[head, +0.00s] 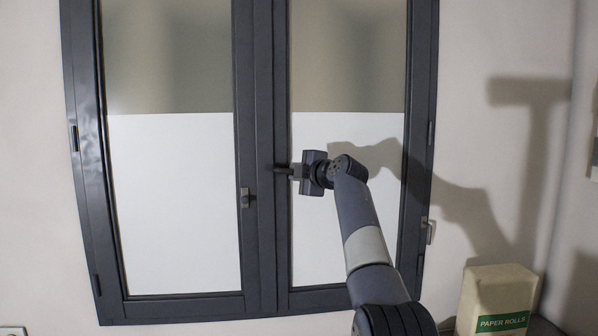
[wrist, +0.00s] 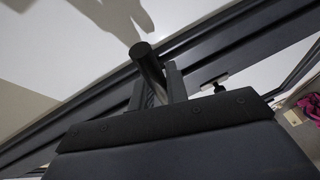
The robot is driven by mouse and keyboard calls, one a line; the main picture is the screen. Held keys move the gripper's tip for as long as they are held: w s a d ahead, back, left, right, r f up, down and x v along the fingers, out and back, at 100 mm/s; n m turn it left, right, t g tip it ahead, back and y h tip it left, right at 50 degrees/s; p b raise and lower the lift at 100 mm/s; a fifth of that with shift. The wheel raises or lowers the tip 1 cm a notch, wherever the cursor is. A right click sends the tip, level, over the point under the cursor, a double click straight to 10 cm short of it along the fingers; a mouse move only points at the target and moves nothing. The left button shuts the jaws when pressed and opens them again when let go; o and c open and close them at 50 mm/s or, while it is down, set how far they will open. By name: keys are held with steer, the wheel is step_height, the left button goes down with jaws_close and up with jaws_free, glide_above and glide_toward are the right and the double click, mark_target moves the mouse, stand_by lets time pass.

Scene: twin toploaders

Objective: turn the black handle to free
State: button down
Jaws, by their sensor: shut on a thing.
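The black handle (head: 281,169) is on the dark middle frame of the window in the head view. It shows there as a short dark bar lying about level, its right part hidden by my gripper. In the wrist view the handle (wrist: 147,62) is a round black bar with its end toward me, between the fingers. My gripper (head: 297,171) is shut on the handle, and its fingers also show in the wrist view (wrist: 158,88). The handle's mount on the frame is hidden.
The dark-framed window has two shut leaves, the left leaf (head: 175,200) and the right leaf (head: 385,210). A small latch (head: 245,198) sits on the left leaf's inner edge. A beige paper-rolls box (head: 497,292) stands at lower right. Plain wall surrounds the window.

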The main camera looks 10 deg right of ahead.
steer(key=shift+s+a+r, duration=0.2)
steer(key=shift+a+r, duration=0.2)
steer(key=shift+a, duration=0.05)
steer(key=c, duration=1.8)
jaws_free()
steer(key=shift+o, duration=1.4)
steer(key=shift+s+a, duration=0.15)
steer(key=shift+a, duration=0.4)
steer(key=shift+o, duration=0.7)
steer(key=shift+d+f, duration=0.15)
steer(key=shift+d, duration=0.05)
steer(key=shift+w+d, duration=0.2)
steer(key=shift+s+d+f+b, duration=0.15)
steer(key=shift+s+d+b, duration=0.15)
steer(key=shift+s+b, duration=0.25)
steer(key=b+v, duration=0.6)
steer(key=v, duration=0.3)
steer(key=shift+s, duration=0.3)
steer(key=shift+d, duration=0.1)
